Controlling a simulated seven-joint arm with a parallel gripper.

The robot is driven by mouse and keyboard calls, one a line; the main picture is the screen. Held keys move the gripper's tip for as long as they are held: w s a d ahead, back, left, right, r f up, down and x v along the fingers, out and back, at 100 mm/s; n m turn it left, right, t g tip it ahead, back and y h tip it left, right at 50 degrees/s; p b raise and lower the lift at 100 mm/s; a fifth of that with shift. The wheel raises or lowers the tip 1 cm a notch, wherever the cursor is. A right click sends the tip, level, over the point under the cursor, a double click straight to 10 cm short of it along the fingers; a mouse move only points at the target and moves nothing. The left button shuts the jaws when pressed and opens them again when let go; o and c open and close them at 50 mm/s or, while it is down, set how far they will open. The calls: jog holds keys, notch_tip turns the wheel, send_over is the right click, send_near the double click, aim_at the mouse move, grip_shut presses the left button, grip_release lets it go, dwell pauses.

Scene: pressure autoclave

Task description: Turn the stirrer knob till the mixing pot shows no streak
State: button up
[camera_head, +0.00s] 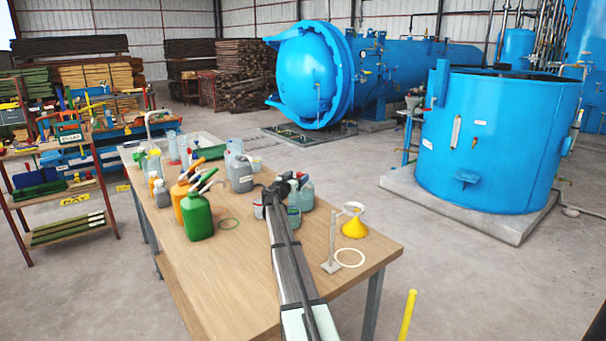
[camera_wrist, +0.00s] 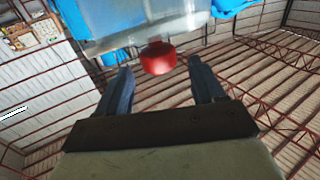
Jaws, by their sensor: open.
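In the wrist view a red knob (camera_wrist: 157,58) sits at the lower edge of a pale, see-through vessel (camera_wrist: 150,18), which I take to be the mixing pot. My gripper (camera_wrist: 161,78) is open, with one finger on each side of the knob's line. The knob shows between and slightly beyond the fingertips. I see no finger touching it. No streak can be made out in the part of the vessel that shows. In the head view my gripper (camera_head: 276,190) is among the containers at the table's middle, and the knob cannot be made out there.
Green (camera_head: 198,216) and orange (camera_head: 180,198) bottles stand left of my arm on the wooden table (camera_head: 225,265). The table's near left part is clear.

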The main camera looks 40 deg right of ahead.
aim_at(303, 172)
jog(key=x, duration=0.6)
jog(key=shift+s, duration=0.1)
jog(key=shift+c, duration=0.5)
jog(key=c, duration=0.9)
jog(key=shift+o, duration=0.2)
jog(key=shift+m+g+h, duration=0.3)
jog(key=shift+m+g, duration=0.1)
jog(key=shift+g, duration=0.2)
jog(key=m+g+h, duration=0.1)
jog(key=m+g, duration=0.1)
jog(key=g, duration=0.1)
jog(key=shift+d+m+g, duration=0.1)
jog(key=shift+m+g, duration=0.2)
jog(key=shift+g, duration=0.1)
jog(key=shift+s+m+g, duration=0.2)
jog(key=shift+m+g, duration=0.45)
jog(key=shift+g, duration=0.4)
jog(key=shift+s+m+g, duration=0.2)
jog(key=shift+m+g, duration=0.45)
jog(key=shift+g, duration=0.4)
